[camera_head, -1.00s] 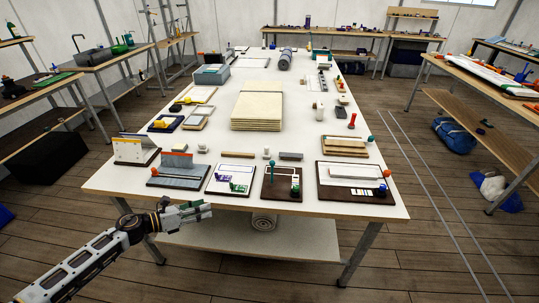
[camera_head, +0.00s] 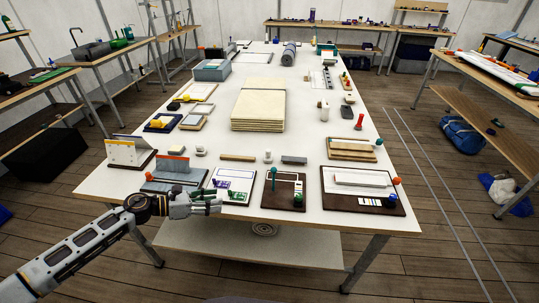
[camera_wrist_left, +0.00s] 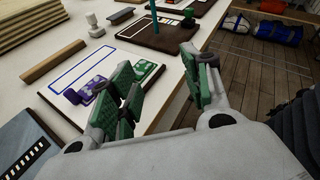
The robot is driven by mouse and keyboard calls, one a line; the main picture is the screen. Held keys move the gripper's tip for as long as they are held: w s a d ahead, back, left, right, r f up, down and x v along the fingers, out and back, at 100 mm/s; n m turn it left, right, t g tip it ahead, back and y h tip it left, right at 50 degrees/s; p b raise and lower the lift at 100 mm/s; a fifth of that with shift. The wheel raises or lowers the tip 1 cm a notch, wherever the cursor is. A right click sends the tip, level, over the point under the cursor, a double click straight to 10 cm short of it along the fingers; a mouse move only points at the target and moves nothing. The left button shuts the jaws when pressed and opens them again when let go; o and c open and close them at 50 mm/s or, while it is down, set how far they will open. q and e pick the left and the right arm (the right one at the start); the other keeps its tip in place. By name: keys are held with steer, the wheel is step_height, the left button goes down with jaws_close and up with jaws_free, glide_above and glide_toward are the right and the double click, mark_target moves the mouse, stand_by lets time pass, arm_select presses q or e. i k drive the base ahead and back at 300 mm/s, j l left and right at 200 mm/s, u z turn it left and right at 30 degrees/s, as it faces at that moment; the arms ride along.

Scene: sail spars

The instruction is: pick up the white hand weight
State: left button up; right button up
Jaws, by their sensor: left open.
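A small white piece, wide at top and bottom with a narrower middle like an upright hand weight, stands on the white table (camera_head: 300,130) near its front (camera_head: 267,156). It also shows at the upper left of the left wrist view (camera_wrist_left: 94,25). A second small white object (camera_head: 200,151) stands further left; I cannot tell its exact shape. My left gripper (camera_head: 216,201) is over the table's front edge, nearer than the white piece and left of it. In the left wrist view its green-padded fingers (camera_wrist_left: 160,88) are apart with nothing held. My right gripper is not in view.
A white card with purple and green pieces (camera_head: 232,185) lies beside my left gripper. A wooden bar (camera_head: 238,157) and a grey block (camera_head: 294,160) flank the upright white piece. A dark board with a teal-topped post (camera_head: 282,190) stands in front of it.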

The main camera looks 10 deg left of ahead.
mark_target(268, 158)
steer(key=i, duration=1.05)
